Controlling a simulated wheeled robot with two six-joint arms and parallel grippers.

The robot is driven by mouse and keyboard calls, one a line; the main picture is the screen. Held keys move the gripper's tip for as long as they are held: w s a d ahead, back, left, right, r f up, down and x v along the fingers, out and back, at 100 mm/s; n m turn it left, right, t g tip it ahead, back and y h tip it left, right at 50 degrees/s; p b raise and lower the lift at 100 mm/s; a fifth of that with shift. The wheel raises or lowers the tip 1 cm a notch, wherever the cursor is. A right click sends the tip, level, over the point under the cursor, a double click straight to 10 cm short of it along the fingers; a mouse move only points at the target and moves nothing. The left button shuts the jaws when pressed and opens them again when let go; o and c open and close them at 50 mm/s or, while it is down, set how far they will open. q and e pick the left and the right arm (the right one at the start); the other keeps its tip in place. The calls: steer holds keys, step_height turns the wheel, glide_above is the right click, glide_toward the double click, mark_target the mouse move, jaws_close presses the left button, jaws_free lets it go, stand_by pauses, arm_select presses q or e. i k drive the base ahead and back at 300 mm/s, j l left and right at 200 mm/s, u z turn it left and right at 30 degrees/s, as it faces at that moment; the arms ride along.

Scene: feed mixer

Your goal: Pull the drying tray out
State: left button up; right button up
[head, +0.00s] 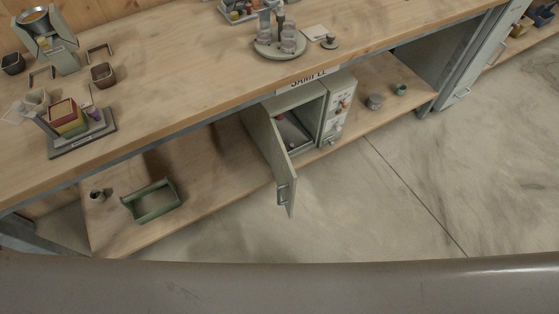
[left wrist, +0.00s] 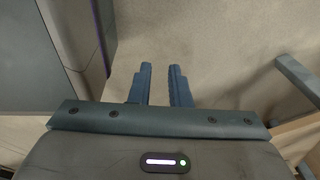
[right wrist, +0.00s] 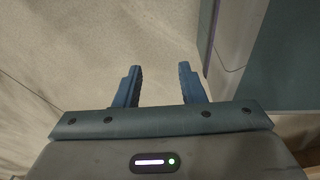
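A small pale grey drying oven stands on the low shelf under the bench in the head view, its door (head: 272,155) swung open toward the front. The drying tray (head: 293,134) seems to be the dark flat piece inside the oven's chamber; the door and oven walls hide part of it. My left gripper (left wrist: 161,82) is open and empty over bare floor, its fingers a small gap apart. My right gripper (right wrist: 161,82) is open wider and also empty above the floor. Neither gripper shows in the head view, and both are away from the oven.
The bench top (head: 190,75) overhangs the low shelf. A green rack (head: 153,203) and a small cup (head: 97,195) sit on the shelf left of the oven; small pots (head: 375,102) sit to its right. The floor (head: 390,200) in front is clear.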

mark_target(295, 137)
steer(key=i+l, duration=0.15)
steer(key=l, duration=0.2)
steer(key=i+l+u, duration=0.15)
steer(key=l, duration=0.25)
steer(key=i+l, duration=0.1)
steer(key=l, duration=0.3)
steer(key=i+l+u, duration=0.15)
steer(key=l, duration=0.2)
steer(key=i+l, duration=0.1)
steer(key=l, duration=0.3)
